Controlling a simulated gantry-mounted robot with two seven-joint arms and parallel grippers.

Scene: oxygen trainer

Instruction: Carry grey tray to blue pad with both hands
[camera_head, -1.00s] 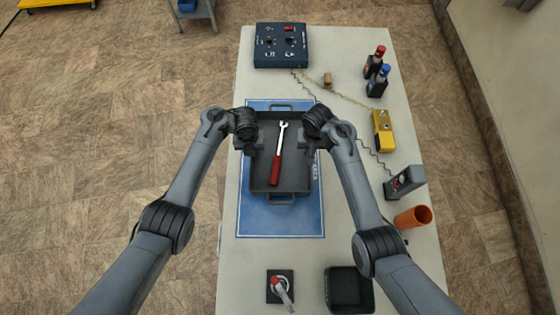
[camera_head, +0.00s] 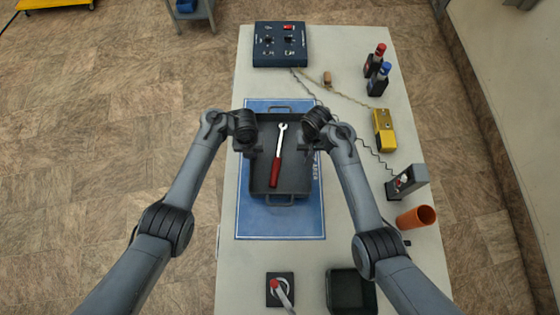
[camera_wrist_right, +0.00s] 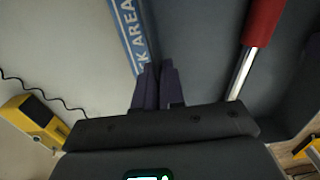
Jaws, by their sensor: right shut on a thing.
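The grey tray (camera_head: 265,183) is over the blue pad (camera_head: 280,222), with pad showing around it; I cannot tell whether it touches the pad. A wrench with a red handle (camera_head: 276,172) lies in the tray. My right gripper (camera_head: 305,146) is at the tray's right side. In the right wrist view its fingers (camera_wrist_right: 158,85) are close together on the tray wall, with the wrench (camera_wrist_right: 252,45) beyond. My left gripper (camera_head: 251,146) is at the tray's left side; its fingertips are too small and dark to read.
A dark blue panel box (camera_head: 280,46) stands at the table's far end. Two bottles (camera_head: 378,84), a yellow device (camera_head: 384,131), a grey device (camera_head: 408,184) and an orange cup (camera_head: 416,217) line the right. A dark bin (camera_head: 350,291) and red-handled switch (camera_head: 280,290) are at the near end.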

